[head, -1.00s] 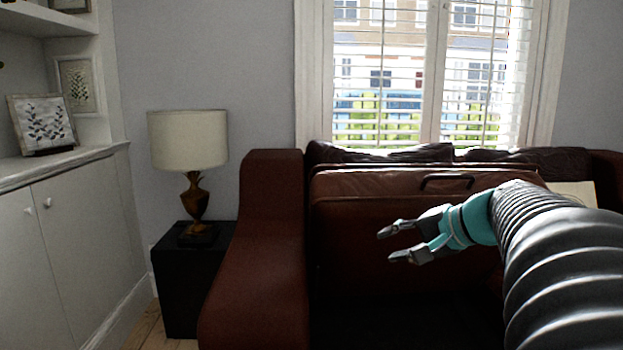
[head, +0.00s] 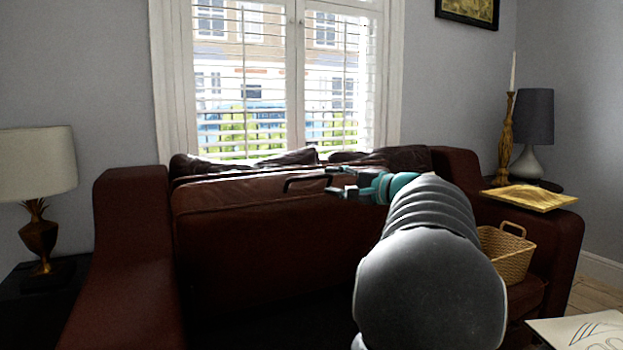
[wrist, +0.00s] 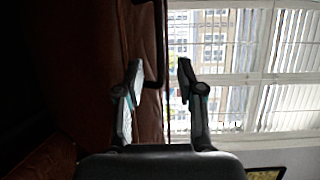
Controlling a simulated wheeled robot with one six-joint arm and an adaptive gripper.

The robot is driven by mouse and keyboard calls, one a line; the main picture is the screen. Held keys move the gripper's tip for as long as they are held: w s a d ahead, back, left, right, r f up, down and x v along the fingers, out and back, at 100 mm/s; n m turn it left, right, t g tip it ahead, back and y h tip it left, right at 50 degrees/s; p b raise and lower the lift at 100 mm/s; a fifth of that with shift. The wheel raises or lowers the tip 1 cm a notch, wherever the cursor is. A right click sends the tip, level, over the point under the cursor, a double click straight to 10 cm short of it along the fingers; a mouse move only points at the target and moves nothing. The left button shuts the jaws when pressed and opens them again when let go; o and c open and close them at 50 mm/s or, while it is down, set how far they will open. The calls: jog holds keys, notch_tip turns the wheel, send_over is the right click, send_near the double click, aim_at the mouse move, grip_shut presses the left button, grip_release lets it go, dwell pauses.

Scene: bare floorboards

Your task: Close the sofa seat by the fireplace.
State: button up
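The brown leather sofa (head: 130,210) stands below the window. Its left seat (head: 240,235) is tipped up, with a dark opening below it. A dark handle (head: 305,180) sits near the seat's top edge. My gripper (head: 337,183) is open at the right end of this handle. In the wrist view my gripper's fingertips (wrist: 160,65) are apart, and the handle (wrist: 158,75) shows between them, closer to the left finger. I cannot tell whether they touch it. My arm hides part of the seat's right side. No fireplace is in view.
A wicker basket (head: 507,253) sits on the sofa's right part. A gold tray (head: 528,197) lies on the right armrest, near a candlestick (head: 503,135) and a grey lamp (head: 533,118). A lamp (head: 38,180) stands at left. A white surface (head: 585,330) shows at lower right.

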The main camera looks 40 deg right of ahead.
aim_at(315, 178)
jog(key=w, duration=0.5)
jog(key=w+a, duration=0.1)
jog(key=w, duration=0.1)
jog(key=shift+w+f, duration=0.15)
jog(key=shift+w, duration=0.05)
grip_shut()
